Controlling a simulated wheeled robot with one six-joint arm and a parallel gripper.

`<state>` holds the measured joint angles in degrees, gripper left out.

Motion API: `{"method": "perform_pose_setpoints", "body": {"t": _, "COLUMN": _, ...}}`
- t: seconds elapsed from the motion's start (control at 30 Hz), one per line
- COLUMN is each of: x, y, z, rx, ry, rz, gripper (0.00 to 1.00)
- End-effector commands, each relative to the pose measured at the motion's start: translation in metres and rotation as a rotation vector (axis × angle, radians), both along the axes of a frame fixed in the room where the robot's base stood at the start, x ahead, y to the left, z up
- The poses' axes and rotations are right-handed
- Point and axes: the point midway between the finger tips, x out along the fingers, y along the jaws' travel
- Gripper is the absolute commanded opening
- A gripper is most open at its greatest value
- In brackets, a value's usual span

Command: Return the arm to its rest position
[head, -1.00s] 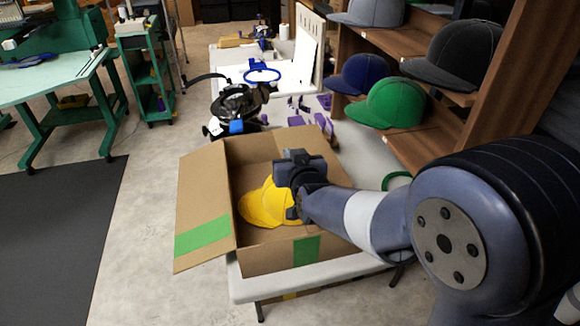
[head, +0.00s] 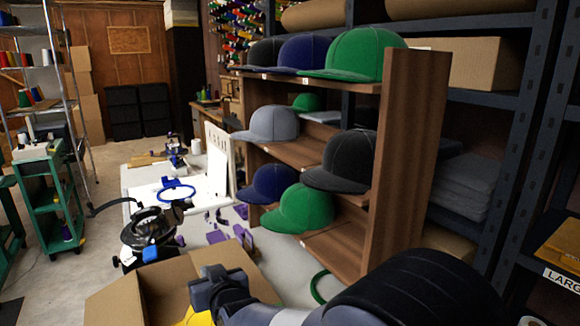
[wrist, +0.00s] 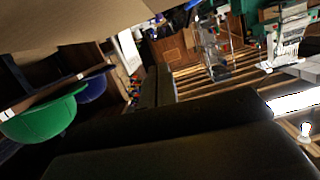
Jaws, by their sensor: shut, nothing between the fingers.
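My gripper (head: 217,284) shows at the bottom of the head view, over the open cardboard box (head: 158,290), with the rest of my arm running to the lower right. It is shut and holds nothing. A small part of the yellow cap (head: 198,318) shows in the box beside the gripper, apart from its fingers as far as I can see; the rest is cut off by the frame edge. In the wrist view, dark gripper parts fill the lower middle, and a cardboard flap (wrist: 70,22) crosses the top left.
A wooden shelf (head: 405,165) with several caps stands right of the box; a green cap (head: 303,208) sits low on it, near my arm. A white table with a blue hoop (head: 176,190) and a black machine (head: 148,226) stand behind the box. Open floor lies left.

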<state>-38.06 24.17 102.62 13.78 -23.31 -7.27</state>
Motion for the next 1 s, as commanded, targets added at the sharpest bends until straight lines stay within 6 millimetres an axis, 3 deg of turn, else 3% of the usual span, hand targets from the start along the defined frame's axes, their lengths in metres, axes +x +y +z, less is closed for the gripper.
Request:
{"method": "perform_pose_setpoints", "body": {"t": 0.1, "x": 0.000, "y": 0.000, "z": -0.028, "rx": -0.003, "ry": 0.004, "rz": 0.001, "gripper": 0.00}}
{"method": "perform_pose_setpoints", "body": {"t": 0.37, "x": 0.000, "y": 0.000, "z": -0.077, "rx": -0.001, "ry": 0.004, "rz": 0.000, "gripper": 0.00}}
{"method": "perform_pose_setpoints", "body": {"t": 0.5, "x": 0.001, "y": -0.002, "z": -0.063, "rx": 0.039, "ry": 0.025, "rz": -0.001, "gripper": 0.00}}
{"method": "perform_pose_setpoints", "body": {"t": 1.0, "x": 0.001, "y": -0.002, "z": -0.060, "rx": 0.071, "ry": 0.042, "rz": 0.000, "gripper": 0.00}}
